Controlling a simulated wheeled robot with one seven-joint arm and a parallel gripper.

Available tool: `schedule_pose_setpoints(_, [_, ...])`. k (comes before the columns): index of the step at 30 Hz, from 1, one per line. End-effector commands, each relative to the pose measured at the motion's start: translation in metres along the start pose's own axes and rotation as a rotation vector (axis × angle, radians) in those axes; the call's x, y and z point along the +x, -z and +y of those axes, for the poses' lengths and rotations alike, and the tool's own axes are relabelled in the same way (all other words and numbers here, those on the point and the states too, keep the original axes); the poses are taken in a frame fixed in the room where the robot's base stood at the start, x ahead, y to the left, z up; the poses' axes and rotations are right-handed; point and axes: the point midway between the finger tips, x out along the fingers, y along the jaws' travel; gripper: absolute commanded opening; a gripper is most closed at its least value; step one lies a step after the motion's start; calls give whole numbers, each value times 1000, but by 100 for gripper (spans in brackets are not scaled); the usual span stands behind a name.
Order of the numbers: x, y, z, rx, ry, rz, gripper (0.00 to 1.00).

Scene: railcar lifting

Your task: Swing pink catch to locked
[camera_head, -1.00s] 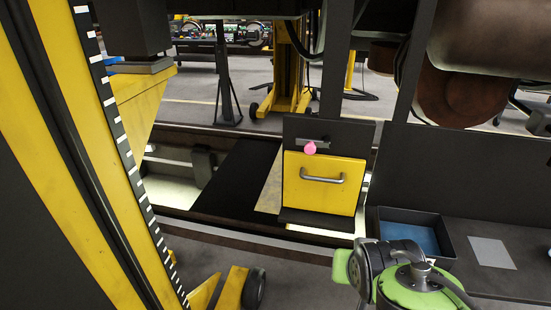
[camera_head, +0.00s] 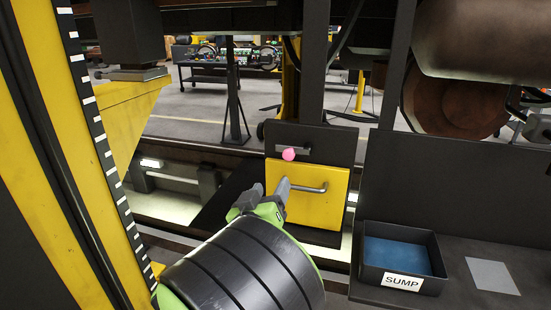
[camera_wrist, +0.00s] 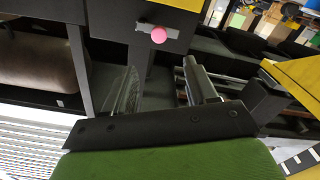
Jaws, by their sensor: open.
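The pink catch (camera_head: 289,154) is a small round knob on a grey bar, set on a dark plate just above the yellow panel (camera_head: 320,210). The panel has a grey bar handle (camera_head: 310,188). My gripper (camera_head: 282,190) is in front of the panel's left part, below the knob. It overlaps the handle's left end; I cannot tell whether they touch. In the wrist view the pink knob (camera_wrist: 158,35) shows beyond my gripper (camera_wrist: 168,88), whose two fingers stand apart with nothing between them. The knob is clear of the fingers.
A dark bin labelled SUMP (camera_head: 402,262) with a blue inside sits on the dark bench at right, beside a grey square plate (camera_head: 493,276). A yellow lifting column (camera_head: 65,150) stands at left. Dark posts flank the panel above.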

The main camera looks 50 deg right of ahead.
Motion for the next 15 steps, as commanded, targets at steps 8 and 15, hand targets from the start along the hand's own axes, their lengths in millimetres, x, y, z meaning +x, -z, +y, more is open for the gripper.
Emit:
schedule_pose_setpoints(8, [53,4,7,-3,-10,-10,57])
schedule_pose_setpoints(15, [113,3,6,-1,-6,-9,57])
